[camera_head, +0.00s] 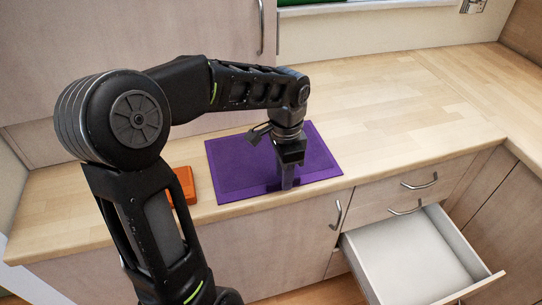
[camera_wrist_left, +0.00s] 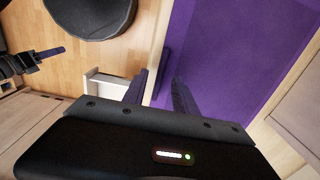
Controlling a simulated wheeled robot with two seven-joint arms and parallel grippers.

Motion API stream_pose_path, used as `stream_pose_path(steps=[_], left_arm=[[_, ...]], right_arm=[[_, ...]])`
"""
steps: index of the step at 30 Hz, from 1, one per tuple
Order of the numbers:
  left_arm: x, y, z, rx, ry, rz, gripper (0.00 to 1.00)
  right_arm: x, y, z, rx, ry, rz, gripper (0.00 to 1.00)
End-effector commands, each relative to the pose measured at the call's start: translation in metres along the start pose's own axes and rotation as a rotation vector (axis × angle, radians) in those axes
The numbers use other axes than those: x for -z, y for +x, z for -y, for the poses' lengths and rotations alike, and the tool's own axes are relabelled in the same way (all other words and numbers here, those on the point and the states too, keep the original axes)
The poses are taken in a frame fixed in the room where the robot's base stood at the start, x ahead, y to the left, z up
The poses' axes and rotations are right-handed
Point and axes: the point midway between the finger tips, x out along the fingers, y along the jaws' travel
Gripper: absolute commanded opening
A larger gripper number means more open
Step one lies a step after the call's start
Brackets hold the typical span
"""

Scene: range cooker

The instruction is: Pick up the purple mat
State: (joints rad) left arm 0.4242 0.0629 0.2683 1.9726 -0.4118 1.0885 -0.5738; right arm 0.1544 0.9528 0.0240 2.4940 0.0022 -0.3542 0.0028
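The purple mat (camera_head: 235,165) lies on the wooden counter, close to its front edge. It also fills much of the right half of the left wrist view (camera_wrist_left: 225,50). My left gripper (camera_head: 287,184) points down over the front part of the mat. In the left wrist view its two fingers (camera_wrist_left: 160,88) stand apart, by the mat's front edge. A narrow darker purple strip shows between them; I cannot tell whether they touch the mat. What looks like my right gripper (camera_wrist_left: 55,52) shows at the far left of that view, its opening unclear.
An orange object (camera_head: 183,186) lies on the counter left of the mat, partly hidden by my left arm. An open, empty-looking drawer (camera_head: 415,255) juts out below the counter at right. The counter (camera_head: 410,100) right of the mat is clear.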

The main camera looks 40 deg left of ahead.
Motion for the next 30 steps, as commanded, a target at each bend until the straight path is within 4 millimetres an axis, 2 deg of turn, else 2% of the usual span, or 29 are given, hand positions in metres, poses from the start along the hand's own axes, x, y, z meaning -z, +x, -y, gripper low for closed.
stream_pose_path(steps=[4,21,30], left_arm=[[0.0001,0.0121,-0.0005,-0.001,0.000,0.000,0.34],[0.0002,0.0126,-0.0002,0.000,0.000,-0.001,0.34],[0.0003,0.0125,-0.0002,0.000,0.000,-0.001,0.11]], right_arm=[[-0.0003,-0.0012,0.0002,-0.001,0.001,0.001,0.36],[-0.0003,-0.0008,0.0001,-0.001,0.001,0.001,0.36],[-0.0003,-0.0008,0.0001,-0.001,0.001,0.001,0.36]])
